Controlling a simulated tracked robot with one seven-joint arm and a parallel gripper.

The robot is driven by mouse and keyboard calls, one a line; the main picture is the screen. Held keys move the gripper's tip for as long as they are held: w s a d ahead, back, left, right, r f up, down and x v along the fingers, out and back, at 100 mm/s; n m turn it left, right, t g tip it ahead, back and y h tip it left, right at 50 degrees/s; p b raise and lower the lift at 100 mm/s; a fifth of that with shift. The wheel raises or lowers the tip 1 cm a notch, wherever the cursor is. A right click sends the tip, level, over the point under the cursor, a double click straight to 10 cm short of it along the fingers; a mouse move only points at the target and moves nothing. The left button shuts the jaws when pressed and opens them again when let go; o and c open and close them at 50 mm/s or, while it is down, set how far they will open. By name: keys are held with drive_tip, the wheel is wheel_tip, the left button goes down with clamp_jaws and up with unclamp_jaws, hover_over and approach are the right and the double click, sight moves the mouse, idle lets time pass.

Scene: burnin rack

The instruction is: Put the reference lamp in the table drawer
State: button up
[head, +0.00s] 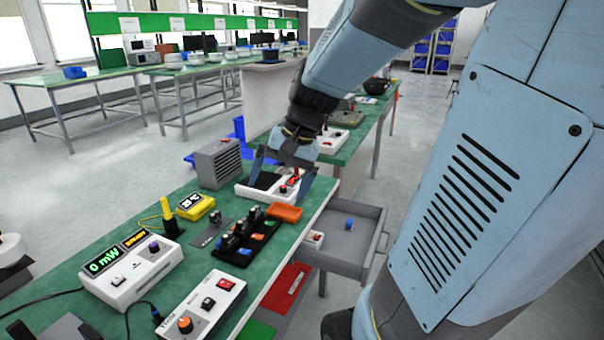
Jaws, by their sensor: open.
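The grey table drawer (372,245) is pulled out from the right side of the green table. A small blue object (349,223) lies in it, and a small white item with red (313,239) shows at its table end. My gripper (277,192) is open, pointing down with its fingers spread over a white box with a black pad and red parts (270,188). Nothing shows clearly held between the fingers. I cannot tell which thing is the reference lamp; small dark upright pieces stand in a black rack (238,254) and one on a grey plate (209,232).
An orange block (284,212) lies beside the rack. A grey finned box (217,164), a yellow temperature display (195,207), a white meter reading 0 mW (132,270) and a white switch box (203,305) crowd the table (160,318). Most of the drawer floor is bare.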

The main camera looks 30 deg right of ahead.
drive_tip(key=s+r+n+t+h, duration=0.3)
drive_tip(key=s+r+n, duration=0.2)
drive_tip(key=s, duration=0.4)
drive_tip(key=shift+s+d+r+h, duration=0.15)
drive_tip(key=shift+d+r+h, duration=0.15)
drive_tip(key=shift+r, duration=0.15)
drive_tip(key=shift+c, duration=0.2)
